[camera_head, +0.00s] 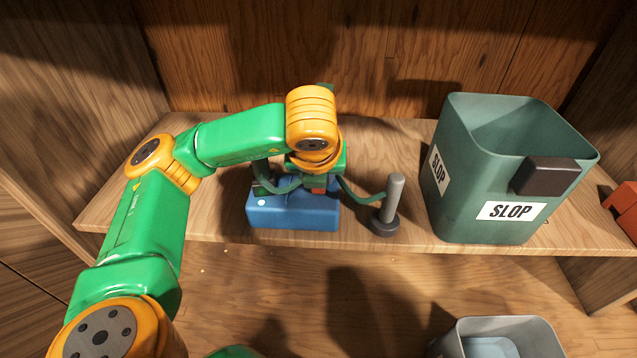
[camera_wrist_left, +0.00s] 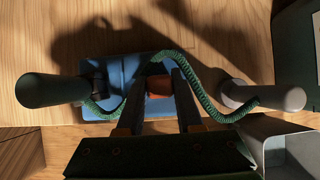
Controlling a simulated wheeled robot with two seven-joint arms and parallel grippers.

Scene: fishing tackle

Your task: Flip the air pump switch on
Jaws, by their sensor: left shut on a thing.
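The blue air pump (camera_head: 292,212) sits on the wooden shelf, below my left wrist in the head view. It also shows in the wrist view (camera_wrist_left: 122,70). My left gripper (camera_wrist_left: 158,85) reaches down over the pump, its two dark fingers on either side of a red-orange switch (camera_wrist_left: 158,84). The fingers are shut on this switch. In the head view only a bit of the red-orange part (camera_head: 319,190) shows under my wrist, and the fingertips are mostly hidden. The switch's on or off position cannot be told. My right gripper is not in view.
A green cord (camera_wrist_left: 205,95) runs from the pump to a grey cylinder (camera_head: 393,200) on its right. A dark green handle (camera_wrist_left: 50,90) lies at left in the wrist view. A green SLOP bin (camera_head: 455,205) stands right. A grey container (camera_head: 505,330) is below the shelf.

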